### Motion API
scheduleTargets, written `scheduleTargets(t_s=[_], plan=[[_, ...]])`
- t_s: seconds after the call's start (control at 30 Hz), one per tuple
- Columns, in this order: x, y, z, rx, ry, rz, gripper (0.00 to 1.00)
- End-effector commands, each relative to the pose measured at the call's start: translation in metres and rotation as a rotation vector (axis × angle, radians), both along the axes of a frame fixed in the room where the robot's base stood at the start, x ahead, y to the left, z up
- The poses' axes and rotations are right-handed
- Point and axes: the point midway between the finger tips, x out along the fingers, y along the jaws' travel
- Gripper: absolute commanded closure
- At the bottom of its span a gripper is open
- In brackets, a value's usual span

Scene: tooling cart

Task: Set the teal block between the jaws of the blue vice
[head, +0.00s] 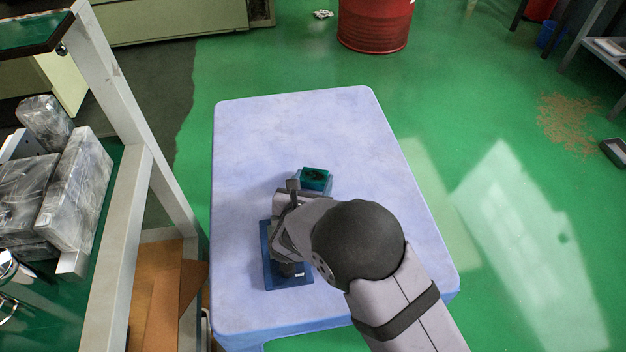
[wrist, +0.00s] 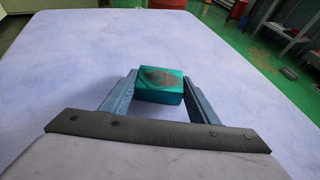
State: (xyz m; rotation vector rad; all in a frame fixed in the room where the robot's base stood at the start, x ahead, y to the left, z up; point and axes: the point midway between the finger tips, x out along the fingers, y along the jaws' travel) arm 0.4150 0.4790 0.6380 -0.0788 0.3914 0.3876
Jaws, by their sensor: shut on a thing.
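The teal block (head: 316,178) has a dark brownish patch on its top face. It is beyond and to the right of the blue vice (head: 289,282) in the head view. My gripper (head: 314,185) is shut on the block. In the wrist view the block (wrist: 160,84) sits between the two blue-grey fingers (wrist: 160,92), at their tips. The vice's blue base shows on the table, but my wrist and arm hide most of its upper part and jaws. I cannot tell whether the block touches the table.
The pale blue table (head: 300,125) is clear beyond the block and along its right side. A bench with wrapped packages (head: 78,190) stands to the left, close to the table. A red drum (head: 375,25) stands on the green floor behind.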

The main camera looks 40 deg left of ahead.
Motion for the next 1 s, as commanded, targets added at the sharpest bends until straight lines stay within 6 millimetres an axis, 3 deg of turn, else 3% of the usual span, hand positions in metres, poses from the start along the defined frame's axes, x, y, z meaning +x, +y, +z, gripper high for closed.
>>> scheduleTargets(t_s=[0.33, 0.37, 0.43, 0.87, 1.0], plan=[[0.000, 0.001, -0.002, 0.003, -0.003, -0.001, 0.76], [0.000, 0.000, -0.002, 0.001, -0.001, 0.000, 0.41], [0.000, 0.000, -0.002, 0.001, -0.001, 0.000, 0.27], [0.000, 0.000, 0.003, 0.001, -0.001, 0.000, 0.27], [-0.013, -0.004, 0.008, 0.002, -0.001, 0.003, 0.27]])
